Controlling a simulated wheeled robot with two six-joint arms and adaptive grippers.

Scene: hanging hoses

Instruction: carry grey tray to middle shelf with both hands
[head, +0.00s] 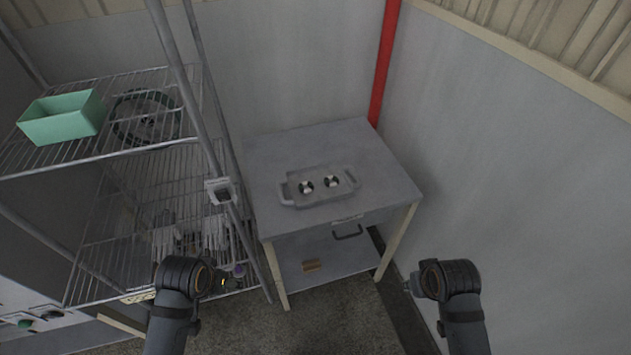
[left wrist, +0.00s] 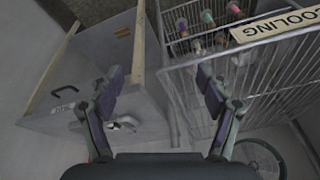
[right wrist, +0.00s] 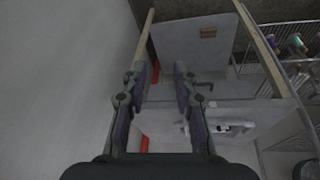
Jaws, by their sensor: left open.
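The grey tray (head: 289,190), with a handle at each end, lies on top of a grey table (head: 385,175) in the head view. Two shiny round pieces (head: 318,184) sit in it. The wire rack (head: 92,165) stands left of the table; its lower shelf levels overlap, so I cannot tell them apart well. My left gripper (head: 222,283) is in front of the rack, apart from the tray; the left wrist view shows its jaws (left wrist: 160,85) wide apart and empty. My right gripper (head: 409,285) is right of the table front; its fingers (right wrist: 161,72) are apart and empty.
A green bin (head: 62,122) and a coiled hose (head: 146,117) are on the rack's upper shelf. Several bottles (left wrist: 207,18) stand lower, behind a COOLING sign (left wrist: 280,24). A red pipe (head: 385,62) rises behind the table. A brown block (head: 312,265) lies on the table's lower shelf.

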